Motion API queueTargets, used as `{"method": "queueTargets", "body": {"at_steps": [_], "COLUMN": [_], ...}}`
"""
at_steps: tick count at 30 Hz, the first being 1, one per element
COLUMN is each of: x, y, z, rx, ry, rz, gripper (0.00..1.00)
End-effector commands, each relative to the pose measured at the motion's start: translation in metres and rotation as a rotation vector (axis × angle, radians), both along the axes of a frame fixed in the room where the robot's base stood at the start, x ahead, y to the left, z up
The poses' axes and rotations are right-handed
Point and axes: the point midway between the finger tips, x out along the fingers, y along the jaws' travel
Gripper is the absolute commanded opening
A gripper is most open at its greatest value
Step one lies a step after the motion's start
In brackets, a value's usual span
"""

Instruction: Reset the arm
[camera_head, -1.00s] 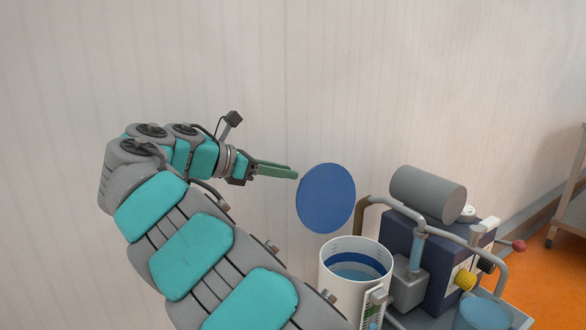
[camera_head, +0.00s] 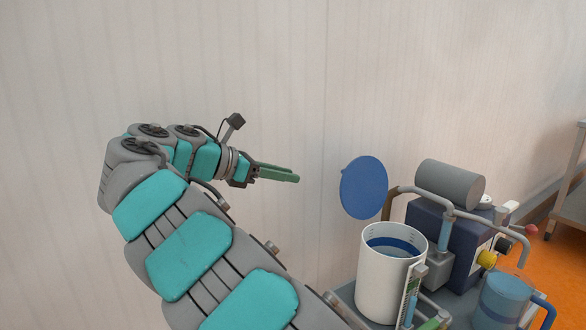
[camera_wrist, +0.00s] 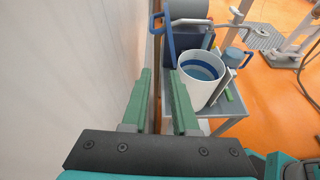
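My gripper (camera_head: 297,178) has green fingers that point right, toward the machine, in the head view. In the wrist view its two fingers (camera_wrist: 159,74) are parallel, with a clear gap and nothing between them. My teal and grey arm is folded, the gripper held out in the air near the pale wall. A blue disc (camera_head: 363,188) stands upright to the right of the fingertips, apart from them, above and behind a white container. What supports the disc is not clear.
The white container (camera_head: 389,280), open on top with blue inside, stands on a grey cart (camera_wrist: 237,105) with a dark blue machine (camera_head: 425,228) and a grey cylinder (camera_head: 449,184). A blue cup (camera_head: 502,300) is at right. The wall (camera_head: 230,60) is close behind; orange floor (camera_wrist: 276,86) lies right.

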Motion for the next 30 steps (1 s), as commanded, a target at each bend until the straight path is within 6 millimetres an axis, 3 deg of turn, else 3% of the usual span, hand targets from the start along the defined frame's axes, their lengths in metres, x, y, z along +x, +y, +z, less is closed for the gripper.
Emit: {"method": "queueTargets", "body": {"at_steps": [8, 17, 20, 24, 30], "x": [-0.010, -0.042, -0.068, -0.117, -0.197], "y": [-0.045, -0.126, -0.164, -0.212, -0.246], "z": [-0.002, -0.017, -0.031, -0.062, -0.119], "rx": [0.071, 0.228, 0.324, 0.478, 0.699], "ry": [-0.048, -0.143, -0.197, -0.279, -0.388], "rz": [-0.103, -0.307, -0.423, -0.620, -0.918], "gripper": [0.27, 0.27, 0.27, 0.27, 0.27]}}
